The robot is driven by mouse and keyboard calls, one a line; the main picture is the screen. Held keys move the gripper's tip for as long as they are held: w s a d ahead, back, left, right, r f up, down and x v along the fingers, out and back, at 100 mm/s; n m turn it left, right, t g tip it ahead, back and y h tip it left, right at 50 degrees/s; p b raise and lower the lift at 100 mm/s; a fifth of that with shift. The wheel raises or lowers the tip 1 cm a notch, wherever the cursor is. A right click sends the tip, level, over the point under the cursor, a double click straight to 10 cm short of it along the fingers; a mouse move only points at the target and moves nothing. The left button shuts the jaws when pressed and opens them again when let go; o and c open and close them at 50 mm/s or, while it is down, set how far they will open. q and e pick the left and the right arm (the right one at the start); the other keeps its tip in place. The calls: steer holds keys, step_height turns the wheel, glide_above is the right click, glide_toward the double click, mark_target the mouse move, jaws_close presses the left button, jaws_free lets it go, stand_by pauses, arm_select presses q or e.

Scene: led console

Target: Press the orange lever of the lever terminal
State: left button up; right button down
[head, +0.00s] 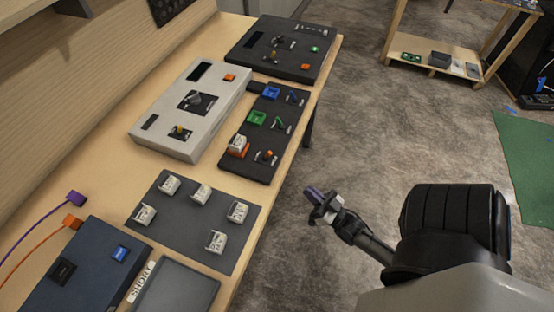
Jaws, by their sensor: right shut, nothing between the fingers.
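The lever terminal (246,173) is a dark panel near the right edge of the table. Its orange lever (268,156) stands at the near end, with a green lever (280,125) and a blue lever (292,97) farther back. An orange socket beside the orange lever carries a white block (238,145); the green and blue sockets show no block. My right gripper (314,194) is shut and empty, out over the floor to the right of the table and apart from the terminal. My left gripper is not in view.
A grey console (158,150) stands left of the terminal and a black console (245,60) behind it. A dark mat (175,215) with several white blocks lies nearer. A blue box (85,270) with nearby cable plugs is at the front left.

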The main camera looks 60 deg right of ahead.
mark_target(277, 165)
stand_by(0.4)
steer(key=x, duration=1.2)
steer(key=shift+w+r+p, duration=0.1)
steer(key=shift+w+p, duration=0.1)
steer(key=shift+p, duration=0.1)
steer(key=shift+x, duration=0.8)
